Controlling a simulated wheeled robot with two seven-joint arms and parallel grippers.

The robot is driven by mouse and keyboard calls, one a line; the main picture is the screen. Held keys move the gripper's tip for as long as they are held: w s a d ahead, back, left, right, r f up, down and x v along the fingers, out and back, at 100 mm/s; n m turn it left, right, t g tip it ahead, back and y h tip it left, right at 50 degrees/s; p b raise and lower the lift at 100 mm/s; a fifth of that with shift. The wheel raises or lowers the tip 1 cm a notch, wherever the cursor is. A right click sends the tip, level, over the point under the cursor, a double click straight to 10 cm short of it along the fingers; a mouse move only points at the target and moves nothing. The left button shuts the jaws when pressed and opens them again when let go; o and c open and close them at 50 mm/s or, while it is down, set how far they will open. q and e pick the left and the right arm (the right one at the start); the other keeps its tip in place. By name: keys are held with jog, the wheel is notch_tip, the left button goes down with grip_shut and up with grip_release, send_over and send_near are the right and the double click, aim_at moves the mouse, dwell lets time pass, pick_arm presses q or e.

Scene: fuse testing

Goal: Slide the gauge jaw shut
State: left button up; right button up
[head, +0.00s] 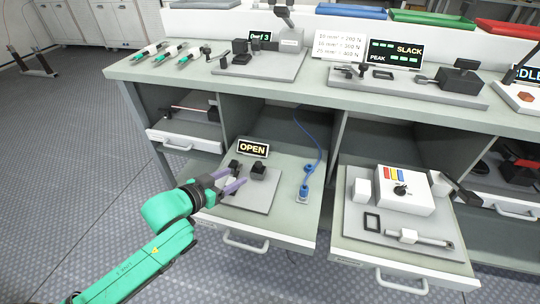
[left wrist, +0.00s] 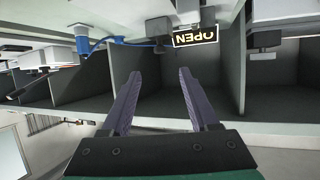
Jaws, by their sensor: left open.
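The gauge sits on a grey plate (head: 262,203) in the pulled-out left drawer, with a small black block (head: 258,171) and another dark part (head: 234,165) beside it. A display reading OPEN (head: 253,149) stands behind them; in the left wrist view the display (left wrist: 196,36) is upside down, beside a dark block (left wrist: 159,27). My left gripper (head: 243,178) is at the plate's left side, beside the dark parts, with its purple fingers apart. In the left wrist view the gripper (left wrist: 158,72) has nothing between its fingers. Which part is the sliding jaw is unclear. My right gripper is not visible.
A blue cable (head: 318,160) lies on the drawer's right side. The drawer to the right holds a white box with a knob (head: 403,190) and a small device (head: 408,237). The worktop above carries other testers, including a grey plate with a black block (head: 460,80).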

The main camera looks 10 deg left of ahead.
aim_at(257, 164)
pick_arm(q)
jog(key=b+x, duration=0.3)
jog(key=x, duration=0.9)
jog(key=shift+w+d+f, duration=0.1)
jog(key=shift+w+f, duration=0.05)
jog(key=shift+w, duration=0.25)
jog(key=shift+w+d+f, duration=0.15)
jog(key=shift+w+d, duration=0.05)
jog(key=shift+w, duration=0.25)
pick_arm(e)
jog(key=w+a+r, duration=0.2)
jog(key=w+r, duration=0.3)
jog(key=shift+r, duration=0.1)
pick_arm(q)
grip_shut()
